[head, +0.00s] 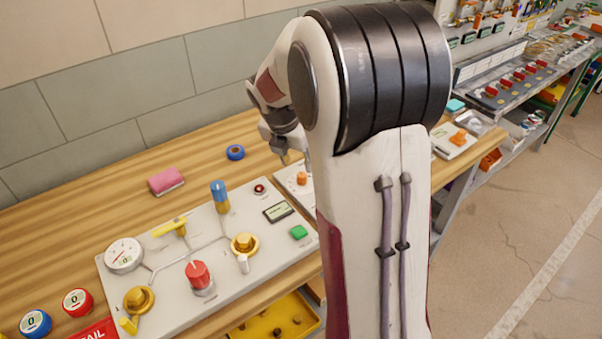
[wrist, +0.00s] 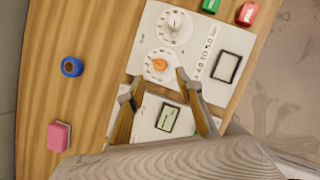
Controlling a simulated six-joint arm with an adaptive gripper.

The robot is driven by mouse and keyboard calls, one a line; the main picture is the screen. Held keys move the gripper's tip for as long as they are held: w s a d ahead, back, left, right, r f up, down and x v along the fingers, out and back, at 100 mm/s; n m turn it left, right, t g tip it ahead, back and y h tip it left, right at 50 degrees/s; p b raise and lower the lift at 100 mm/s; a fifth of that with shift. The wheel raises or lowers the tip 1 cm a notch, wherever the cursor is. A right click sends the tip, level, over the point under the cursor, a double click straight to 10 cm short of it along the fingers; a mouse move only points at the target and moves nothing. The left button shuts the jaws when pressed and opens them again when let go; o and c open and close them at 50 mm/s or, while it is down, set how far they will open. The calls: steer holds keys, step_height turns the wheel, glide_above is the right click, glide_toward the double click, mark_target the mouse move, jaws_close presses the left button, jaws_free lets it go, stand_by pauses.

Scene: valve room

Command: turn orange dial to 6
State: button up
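The orange dial (wrist: 159,64) is a small orange knob on a round white numbered scale, set in a white panel (wrist: 143,45). Its numbers are too small to read. In the head view the orange dial (head: 301,178) stands partly beside my arm, which hides the rest of its panel. My gripper (wrist: 160,77) is open and empty, its two fingertips spread to either side just below the dial in the wrist view. In the head view my gripper (head: 285,158) hangs above the back of the bench near the dial.
A white-grey dial (wrist: 174,22) and a dark-framed display (wrist: 227,67) share the panel. A larger valve panel (head: 180,275) with knobs, levers and a gauge lies to the left. Blue tape (head: 235,152) and a pink sponge (head: 166,180) lie on the wooden bench behind it.

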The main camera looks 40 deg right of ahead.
mark_target(301, 175)
steer(key=shift+f, duration=0.1)
steer(key=shift+x, duration=3.8)
steer(key=shift+d, duration=0.1)
jaws_close()
